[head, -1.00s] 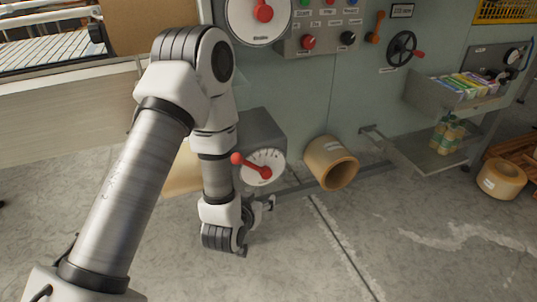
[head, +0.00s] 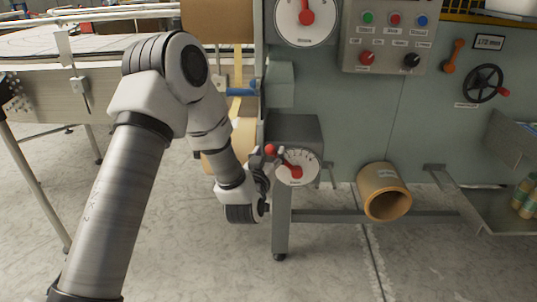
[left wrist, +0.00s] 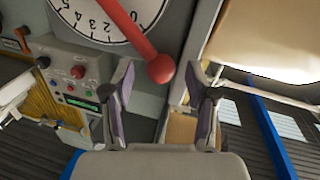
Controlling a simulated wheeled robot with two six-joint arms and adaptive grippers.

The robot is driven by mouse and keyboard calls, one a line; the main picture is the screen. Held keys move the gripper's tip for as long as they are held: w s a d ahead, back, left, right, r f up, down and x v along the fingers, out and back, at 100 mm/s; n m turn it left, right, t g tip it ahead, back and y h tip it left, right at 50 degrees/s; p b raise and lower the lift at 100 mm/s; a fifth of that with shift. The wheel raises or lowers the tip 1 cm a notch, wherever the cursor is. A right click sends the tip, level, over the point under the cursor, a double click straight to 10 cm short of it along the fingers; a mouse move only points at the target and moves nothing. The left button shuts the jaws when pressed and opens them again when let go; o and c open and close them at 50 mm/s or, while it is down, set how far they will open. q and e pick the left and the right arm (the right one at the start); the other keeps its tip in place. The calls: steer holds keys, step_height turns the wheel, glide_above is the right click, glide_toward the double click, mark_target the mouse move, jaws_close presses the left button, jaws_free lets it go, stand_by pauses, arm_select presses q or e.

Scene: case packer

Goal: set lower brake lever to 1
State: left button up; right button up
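The lower brake lever (head: 283,160) is a red arm with a ball knob on a white numbered dial (head: 299,178), on a grey box low on the machine. It points up and left from its hub in the head view. In the left wrist view the knob (left wrist: 160,69) lies between the fingertips of my left gripper (left wrist: 160,75), with gaps at both sides. The fingers are open. In the head view the left gripper (head: 264,157) is beside the knob, on its left. Some dial numbers show in the wrist view, partly cut off. My right gripper is out of view.
Above is a larger dial with a red pointer (head: 306,17) and a button panel (head: 388,41). A tan roll (head: 383,191) sits on the low rail to the right. A machine leg (head: 281,225) stands under the box. A conveyor (head: 75,85) is at left.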

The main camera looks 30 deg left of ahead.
arm_select(q)
jaws_close()
steer(key=r+m+p, duration=0.1)
steer(key=d+r+m+p, duration=0.1)
steer(key=p, duration=0.1)
steer(key=shift+w+d+r, duration=0.15)
steer(key=shift+w+d, duration=0.15)
steer(key=shift+w, duration=0.1)
steer(key=shift+w+d+m+g, duration=0.2)
steer(key=shift+d+m+g, duration=0.1)
steer(key=shift+m+g, duration=0.15)
steer(key=shift+f, duration=0.2)
jaws_free()
steer(key=shift+o, duration=1)
steer(key=shift+a, duration=0.1)
